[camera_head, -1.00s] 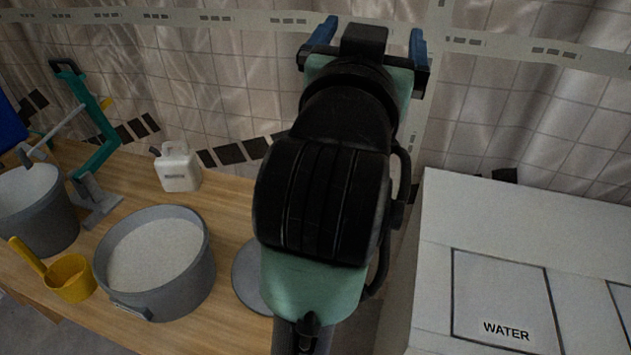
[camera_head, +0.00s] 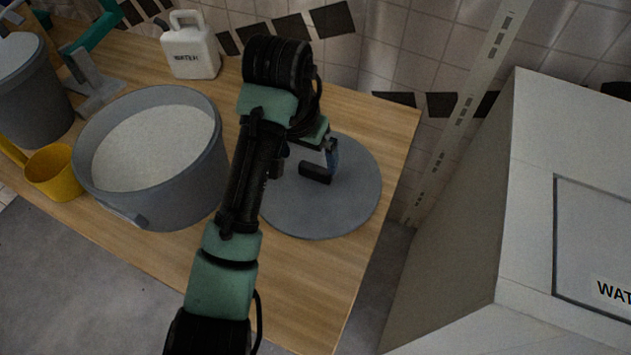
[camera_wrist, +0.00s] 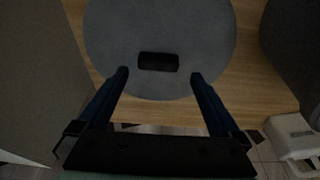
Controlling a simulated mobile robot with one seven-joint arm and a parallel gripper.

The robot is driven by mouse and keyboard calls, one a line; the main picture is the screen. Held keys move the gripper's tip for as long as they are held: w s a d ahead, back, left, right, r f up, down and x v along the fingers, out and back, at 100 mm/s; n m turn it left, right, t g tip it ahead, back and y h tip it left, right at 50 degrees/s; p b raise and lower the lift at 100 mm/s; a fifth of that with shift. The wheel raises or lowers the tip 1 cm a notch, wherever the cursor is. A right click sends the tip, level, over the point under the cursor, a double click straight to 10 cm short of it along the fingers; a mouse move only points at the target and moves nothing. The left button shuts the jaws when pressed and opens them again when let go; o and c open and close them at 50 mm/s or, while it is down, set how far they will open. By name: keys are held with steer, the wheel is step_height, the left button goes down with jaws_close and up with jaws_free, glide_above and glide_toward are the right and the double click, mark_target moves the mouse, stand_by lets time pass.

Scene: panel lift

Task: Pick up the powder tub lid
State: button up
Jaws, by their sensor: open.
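The powder tub lid (camera_head: 335,206) is a flat grey disc with a black block handle (camera_head: 315,173). It lies on the wooden table near its right end, beside the powder tub (camera_head: 150,195). In the wrist view the lid (camera_wrist: 160,30) fills the upper middle, and its black handle (camera_wrist: 158,61) lies between and just beyond the fingertips. My gripper (camera_wrist: 159,73) has two blue fingers spread wide on either side of the handle, holding nothing.
The open grey tub of white powder stands left of the lid. A pale cabinet (camera_head: 460,210) stands right of the table (camera_head: 330,290), across a gap.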

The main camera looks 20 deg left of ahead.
mark_target(315, 169)
steer(key=x, duration=0.2)
steer(key=b+x, duration=0.1)
steer(key=x, duration=0.1)
steer(key=b+x, duration=0.1)
steer(key=x, duration=0.2)
steer(key=shift+w+d+r, duration=0.1)
steer(key=shift+w+r, duration=0.05)
steer(key=shift+w, duration=0.15)
steer(key=shift+r, duration=0.1)
steer(key=c, duration=1.2)
